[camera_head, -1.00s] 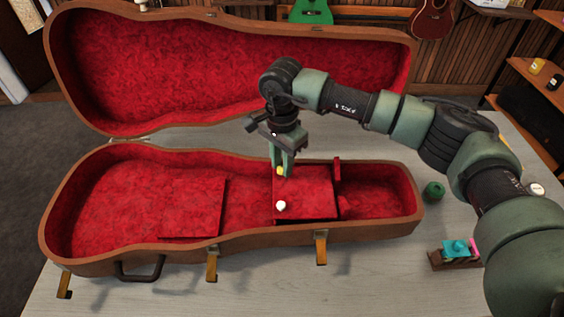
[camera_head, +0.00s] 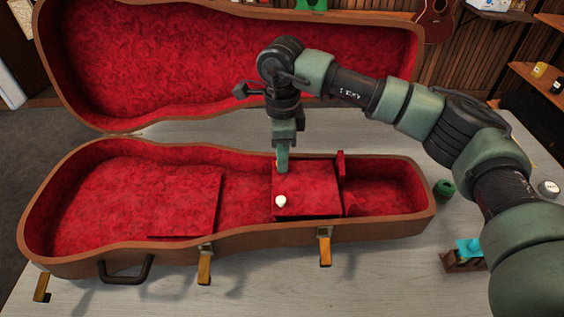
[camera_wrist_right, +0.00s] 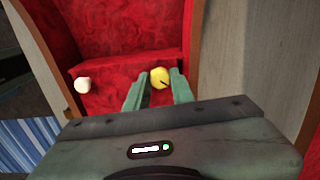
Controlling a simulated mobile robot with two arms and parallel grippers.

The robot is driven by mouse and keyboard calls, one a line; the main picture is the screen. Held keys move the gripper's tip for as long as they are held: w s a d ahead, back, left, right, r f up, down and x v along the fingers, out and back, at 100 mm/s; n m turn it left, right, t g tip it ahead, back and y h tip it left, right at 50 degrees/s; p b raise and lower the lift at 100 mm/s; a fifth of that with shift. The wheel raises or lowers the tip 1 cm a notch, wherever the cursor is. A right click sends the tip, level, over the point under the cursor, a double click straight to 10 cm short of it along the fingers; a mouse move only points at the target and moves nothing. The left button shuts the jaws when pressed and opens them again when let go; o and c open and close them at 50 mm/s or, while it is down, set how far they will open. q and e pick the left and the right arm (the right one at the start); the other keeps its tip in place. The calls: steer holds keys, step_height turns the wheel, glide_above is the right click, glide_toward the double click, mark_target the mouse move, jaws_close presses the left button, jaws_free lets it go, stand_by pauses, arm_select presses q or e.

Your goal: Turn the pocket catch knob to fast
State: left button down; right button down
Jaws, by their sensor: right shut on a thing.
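The yellow catch knob (camera_wrist_right: 159,76), with a dark pointer line, sits on the red pocket lid (camera_head: 315,202) inside the open case. My right gripper (camera_head: 282,167) reaches down from above and is shut on this knob; its two green fingers stand on either side of it in the wrist view. In the head view the fingers hide most of the knob. A white round knob (camera_head: 281,201) stands on the same lid nearer the front; it also shows at the left in the wrist view (camera_wrist_right: 83,86). I see no fast marking. My left gripper is out of view.
The brown case (camera_head: 385,224) lies open on a pale table (camera_head: 380,285), its lid raised behind. Brass latches (camera_head: 325,251) hang along its front. A green round thing (camera_head: 445,190) and a small block with a cyan top (camera_head: 467,247) stand to the right.

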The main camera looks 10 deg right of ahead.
steer(key=m+b, duration=0.2)
steer(key=m, duration=0.2)
steer(key=shift+f+m, duration=0.1)
steer(key=shift+m, duration=0.2)
steer(key=m+b, duration=0.2)
steer(key=m, duration=0.2)
steer(key=shift+m, duration=0.4)
steer(key=c, duration=1.2)
jaws_free()
steer(key=shift+r, duration=0.2)
step_height(320, 180, up, 8)
steer(key=shift+f+b, duration=0.15)
steer(key=shift+b, duration=0.3)
